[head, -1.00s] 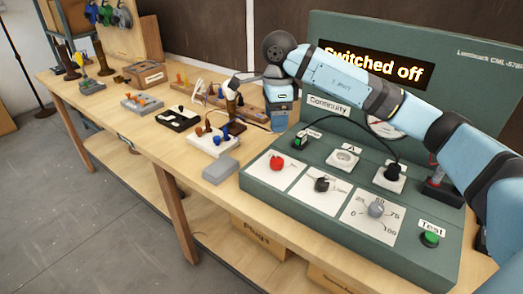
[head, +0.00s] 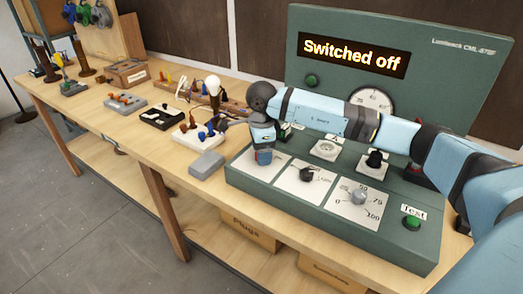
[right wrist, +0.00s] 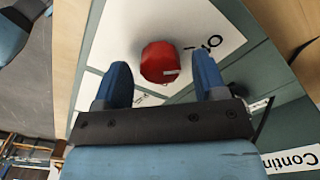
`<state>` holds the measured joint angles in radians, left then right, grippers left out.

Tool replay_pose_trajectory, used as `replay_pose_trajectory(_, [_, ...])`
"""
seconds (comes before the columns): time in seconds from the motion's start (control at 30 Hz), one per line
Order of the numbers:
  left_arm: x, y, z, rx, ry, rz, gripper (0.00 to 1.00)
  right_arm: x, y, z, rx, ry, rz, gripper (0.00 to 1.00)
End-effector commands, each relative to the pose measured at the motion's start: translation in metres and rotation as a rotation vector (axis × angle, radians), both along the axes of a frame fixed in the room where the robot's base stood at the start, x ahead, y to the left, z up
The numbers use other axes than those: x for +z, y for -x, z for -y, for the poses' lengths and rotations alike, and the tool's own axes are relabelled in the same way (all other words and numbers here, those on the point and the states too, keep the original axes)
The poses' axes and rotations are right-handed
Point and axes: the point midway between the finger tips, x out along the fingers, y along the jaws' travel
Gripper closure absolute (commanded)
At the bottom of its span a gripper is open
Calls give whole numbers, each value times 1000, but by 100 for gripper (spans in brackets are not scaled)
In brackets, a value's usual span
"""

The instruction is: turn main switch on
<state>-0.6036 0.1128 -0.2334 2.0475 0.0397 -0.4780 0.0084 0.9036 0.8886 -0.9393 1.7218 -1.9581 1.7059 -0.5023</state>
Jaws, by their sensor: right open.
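The red knob (right wrist: 160,63) of the main switch sits on a white plate (right wrist: 200,30) in the right wrist view. A white pointer line shows on the knob, and an "O" and an "I" mark are on the plate beside it. My right gripper (right wrist: 160,82) is open, with its two blue fingers on either side of the knob in the picture; I cannot tell whether they touch it. In the head view my right gripper (head: 263,157) hangs over the knob's place and hides the knob. The display (head: 353,54) reads "Switched off". My left gripper is out of view.
The green console (head: 290,215) also bears a black knob (head: 308,174), a grey dial knob (head: 359,197), a socket (head: 326,148), a black plug (head: 375,159) and a green test button (head: 412,222). A grey box (head: 206,165) and a lamp bulb (head: 212,85) stand left of it.

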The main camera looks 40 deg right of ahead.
Motion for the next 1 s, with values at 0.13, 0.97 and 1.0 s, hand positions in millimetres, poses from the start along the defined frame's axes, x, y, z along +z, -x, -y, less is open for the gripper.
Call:
replay_pose_trajectory(0.13, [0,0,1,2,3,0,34,-2,0,0,0,-1,0,35])
replay_pose_trajectory(0.97, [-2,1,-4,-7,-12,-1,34,-2,0,0,-93,-1,0,84])
replay_pose_trajectory(1.0, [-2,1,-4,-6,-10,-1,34,-2,0,0,-118,-1,0,84])
